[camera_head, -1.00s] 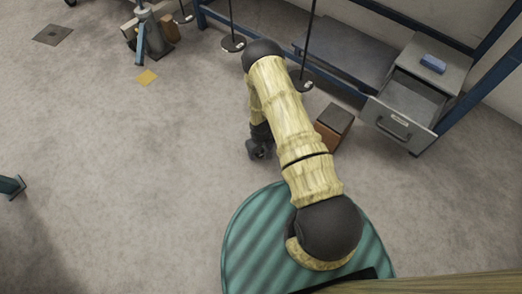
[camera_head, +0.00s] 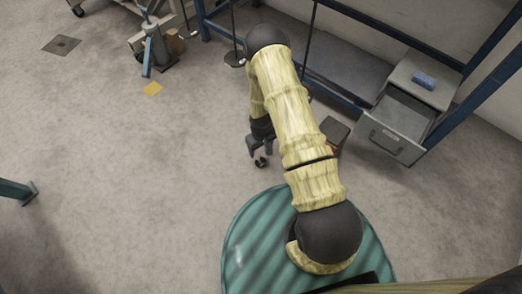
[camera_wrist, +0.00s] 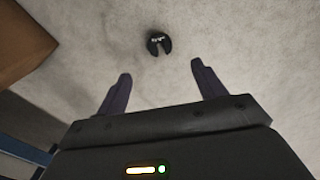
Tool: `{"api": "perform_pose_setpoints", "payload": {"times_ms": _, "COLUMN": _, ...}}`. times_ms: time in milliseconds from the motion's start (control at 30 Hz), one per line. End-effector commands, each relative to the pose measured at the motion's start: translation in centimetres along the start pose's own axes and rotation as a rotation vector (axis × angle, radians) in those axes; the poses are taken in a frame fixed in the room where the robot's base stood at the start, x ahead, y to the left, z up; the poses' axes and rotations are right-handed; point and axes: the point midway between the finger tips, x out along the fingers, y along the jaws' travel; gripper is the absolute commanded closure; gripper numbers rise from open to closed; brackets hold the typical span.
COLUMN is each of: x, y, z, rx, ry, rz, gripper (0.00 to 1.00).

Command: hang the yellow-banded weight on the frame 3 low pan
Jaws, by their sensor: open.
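A small dark slotted disc (camera_wrist: 154,47) with a pale mark on it lies on the floor beyond my fingertips in the wrist view. It looks like a slotted weight, but I cannot make out a yellow band. In the head view a small dark thing (camera_head: 261,162) shows on the floor just below my gripper (camera_head: 262,145). In the wrist view my gripper (camera_wrist: 161,82) is open and empty, with the disc apart from it. A dark round pan (camera_head: 235,60) hangs on a rod at the top; I cannot tell which frame it belongs to.
A brown-sided block (camera_head: 334,133) stands right of my arm; part is hidden. A grey cabinet (camera_head: 438,93) has its drawer (camera_head: 391,142) open, with a blue block (camera_head: 424,80) on top. Blue frame beams (camera_head: 482,92) run along the wall. The floor at left is mostly clear.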

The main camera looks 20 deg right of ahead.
Motion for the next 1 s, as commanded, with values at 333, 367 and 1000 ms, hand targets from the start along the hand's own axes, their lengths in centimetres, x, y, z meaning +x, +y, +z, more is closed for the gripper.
{"api": "perform_pose_setpoints", "payload": {"times_ms": 333, "x": -5.0, "y": 0.1, "z": 0.0, "rx": 0.003, "ry": 0.0, "rz": 0.0, "gripper": 0.31}}
{"api": "perform_pose_setpoints", "payload": {"times_ms": 367, "x": -5.0, "y": 0.1, "z": 0.0, "rx": 0.003, "ry": 0.0, "rz": 0.0, "gripper": 0.31}}
{"api": "perform_pose_setpoints", "payload": {"times_ms": 1000, "x": -5.7, "y": 0.1, "z": -0.2, "rx": 0.003, "ry": 0.004, "rz": 0.002, "gripper": 0.31}}
